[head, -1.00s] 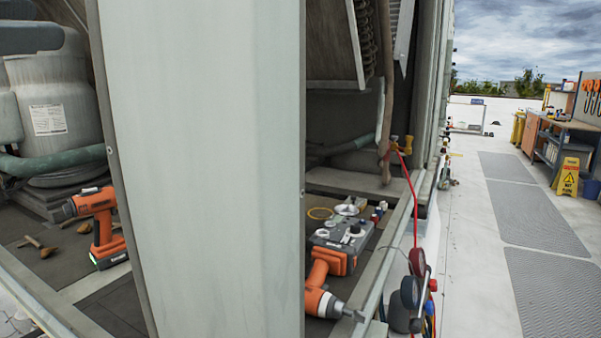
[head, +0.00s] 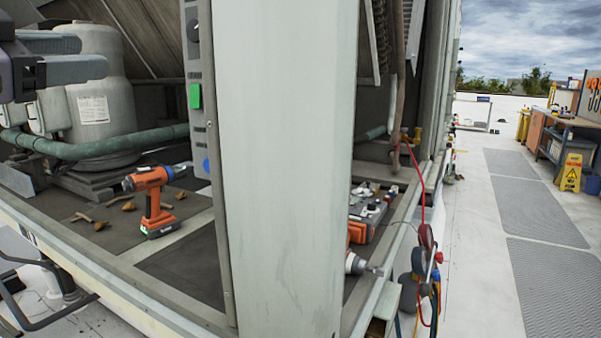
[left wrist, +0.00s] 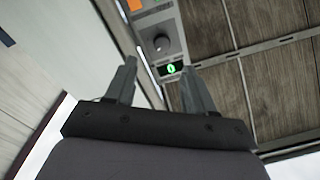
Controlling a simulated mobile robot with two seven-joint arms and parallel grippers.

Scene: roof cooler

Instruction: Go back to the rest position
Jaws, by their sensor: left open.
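My left gripper (head: 92,55) is at the upper left of the head view, in front of the tall grey tank (head: 100,95). Its two fingers are apart, with nothing between them. They also show spread in the left wrist view (left wrist: 158,68), with a control panel (left wrist: 165,45) beyond them. The panel carries a dark knob (left wrist: 161,43) and a green light (left wrist: 170,69). My right gripper does not show.
A broad metal post (head: 285,160) stands in the middle. An orange drill (head: 153,200) stands on the unit's floor, left of it. Red-hosed gauges (head: 425,255) hang outside.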

